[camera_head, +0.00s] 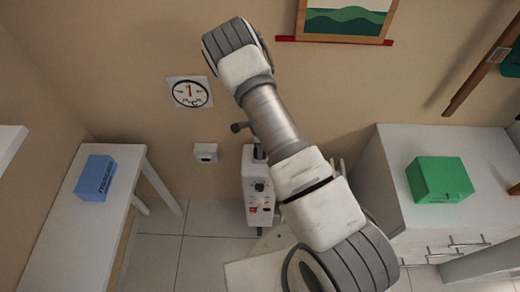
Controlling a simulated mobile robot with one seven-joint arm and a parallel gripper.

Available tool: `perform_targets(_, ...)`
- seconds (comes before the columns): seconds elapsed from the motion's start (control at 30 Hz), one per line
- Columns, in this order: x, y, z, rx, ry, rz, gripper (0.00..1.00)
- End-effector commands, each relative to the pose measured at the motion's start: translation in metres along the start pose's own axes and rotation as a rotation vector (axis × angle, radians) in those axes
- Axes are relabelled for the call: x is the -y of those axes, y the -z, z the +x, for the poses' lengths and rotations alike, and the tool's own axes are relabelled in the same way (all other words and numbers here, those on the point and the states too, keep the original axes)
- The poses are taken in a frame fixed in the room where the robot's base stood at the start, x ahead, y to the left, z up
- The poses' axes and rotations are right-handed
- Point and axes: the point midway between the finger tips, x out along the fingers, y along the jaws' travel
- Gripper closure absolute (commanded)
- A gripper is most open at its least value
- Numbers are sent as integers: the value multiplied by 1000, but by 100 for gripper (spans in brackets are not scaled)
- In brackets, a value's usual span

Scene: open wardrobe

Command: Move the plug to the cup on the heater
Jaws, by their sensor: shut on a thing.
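The heater (257,192) is a white upright unit with dark knobs and a red patch on its front panel. It stands on the floor by the back wall. My arm crosses in front and hides part of it. My gripper is hidden behind my arm. A small dark piece (240,127) sticks out left of the arm, above the heater; I cannot tell whether it is the plug. A dark part (259,152) shows at the heater's top beside my arm; I cannot make out a cup there.
A wall socket (206,152) and a round dial (189,93) are on the back wall. A white table (75,238) with a blue box (96,178) stands left. A white drawer cabinet (393,152) with a green box (438,180) stands right. Tiled floor is clear left of the heater.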

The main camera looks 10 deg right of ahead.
Motion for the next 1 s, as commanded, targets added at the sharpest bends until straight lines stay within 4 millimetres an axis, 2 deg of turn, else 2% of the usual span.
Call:
perform_targets(0.13,0,0,5,0,0,0,100)
perform_targets(0.17,0,0,4,0,0,0,58)
perform_targets(0.33,0,0,3,0,0,0,29)
perform_targets(0.6,0,0,3,0,0,0,29)
perform_targets(0.73,0,0,-3,0,1,-1,29)
perform_targets(0.87,1,0,-22,0,2,-1,29)
perform_targets(1.0,1,-1,-52,1,4,-1,29)
